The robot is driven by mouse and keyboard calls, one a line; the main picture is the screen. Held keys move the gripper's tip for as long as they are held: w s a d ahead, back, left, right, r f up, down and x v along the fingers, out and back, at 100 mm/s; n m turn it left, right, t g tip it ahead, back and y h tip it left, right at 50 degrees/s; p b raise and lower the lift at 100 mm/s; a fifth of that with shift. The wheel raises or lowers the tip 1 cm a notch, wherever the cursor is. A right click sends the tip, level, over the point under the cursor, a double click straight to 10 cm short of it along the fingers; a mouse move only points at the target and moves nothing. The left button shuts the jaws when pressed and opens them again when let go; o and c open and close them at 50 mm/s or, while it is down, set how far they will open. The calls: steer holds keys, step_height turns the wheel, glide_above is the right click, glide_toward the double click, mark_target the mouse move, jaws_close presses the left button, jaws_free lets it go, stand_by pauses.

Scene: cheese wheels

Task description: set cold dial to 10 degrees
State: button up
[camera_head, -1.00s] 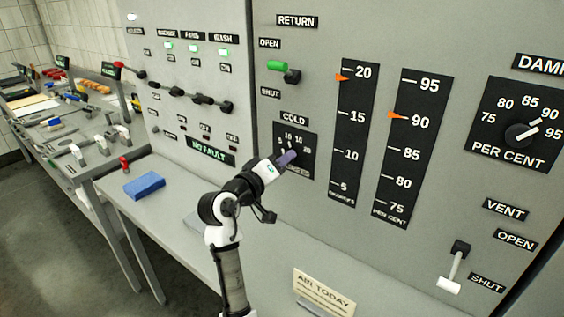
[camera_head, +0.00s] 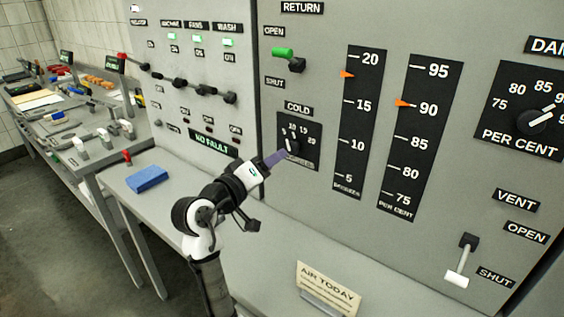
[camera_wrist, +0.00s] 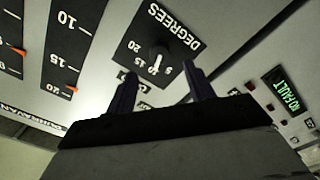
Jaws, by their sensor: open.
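The cold dial (camera_head: 292,141) is a black knob with a white pointer on a square black plate on the grey panel. Its pointer stands up toward the 10 mark, as far as I can tell. In the wrist view the dial (camera_wrist: 158,53) appears upside down, beyond and between the fingertips, with its pointer along the 10. My gripper (camera_head: 281,155) is open, with its purple fingers just in front of the dial's lower left. In the wrist view my gripper (camera_wrist: 160,76) has its two fingers apart with nothing between them; the knob looks clear of them.
A RETURN lever (camera_head: 288,58) with a green handle sits above the dial. Scales (camera_head: 358,120) with orange markers are to its right. A row of black levers (camera_head: 190,86) is to the left.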

steer(key=b+v, duration=0.2)
steer(key=v, duration=0.5)
steer(key=shift+s+a, duration=0.2)
